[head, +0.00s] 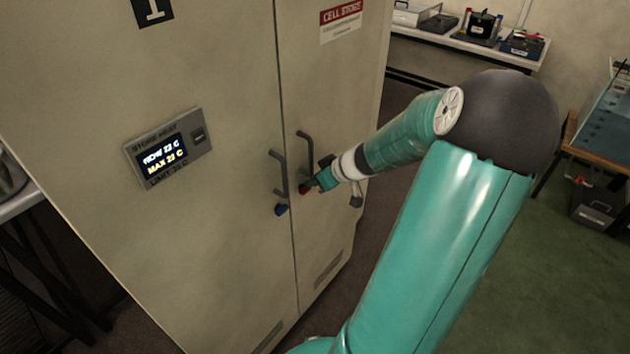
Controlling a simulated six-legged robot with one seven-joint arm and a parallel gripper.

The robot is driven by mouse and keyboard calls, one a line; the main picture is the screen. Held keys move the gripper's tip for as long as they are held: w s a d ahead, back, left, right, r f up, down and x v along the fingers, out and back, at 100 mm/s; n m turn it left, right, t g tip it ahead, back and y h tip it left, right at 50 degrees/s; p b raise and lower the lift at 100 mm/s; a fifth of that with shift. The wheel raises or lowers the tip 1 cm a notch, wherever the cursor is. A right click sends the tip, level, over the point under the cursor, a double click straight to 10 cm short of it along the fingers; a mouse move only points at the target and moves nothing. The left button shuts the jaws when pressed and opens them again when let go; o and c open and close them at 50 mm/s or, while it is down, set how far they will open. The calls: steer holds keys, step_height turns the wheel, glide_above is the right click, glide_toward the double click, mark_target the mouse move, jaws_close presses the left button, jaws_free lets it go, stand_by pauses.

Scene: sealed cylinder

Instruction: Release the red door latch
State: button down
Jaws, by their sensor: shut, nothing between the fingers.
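The red door latch (303,189) is a small red piece on the right door of the tall beige cabinet (230,90), just right of the seam between the doors. My gripper (311,185) is at the latch and partly covers it. Its fingers are shut with nothing between them. Whether they touch the latch is too small to tell. A dark bar handle (304,150) rises just above the latch.
A blue latch (281,209) sits below another dark handle (281,175) on the left door. A display panel (167,148) is further left. A bench with equipment (470,42) stands behind at right. Green floor (540,290) is clear at lower right.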

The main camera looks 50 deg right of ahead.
steer(key=shift+d+f+y, duration=0.1)
steer(key=shift+d+y, duration=0.05)
steer(key=shift+y, duration=0.15)
steer(key=f+m+y, duration=0.1)
steer(key=m+y, duration=0.1)
steer(key=y, duration=0.1)
steer(key=d+f+m+t+y, duration=0.1)
steer(key=m+y, duration=0.1)
steer(key=y, duration=0.2)
steer(key=d+f+m+t+y, duration=0.1)
steer(key=f+m+y, duration=0.1)
steer(key=m+y, duration=0.1)
stand_by(0.8)
steer(key=shift+d+r, duration=0.1)
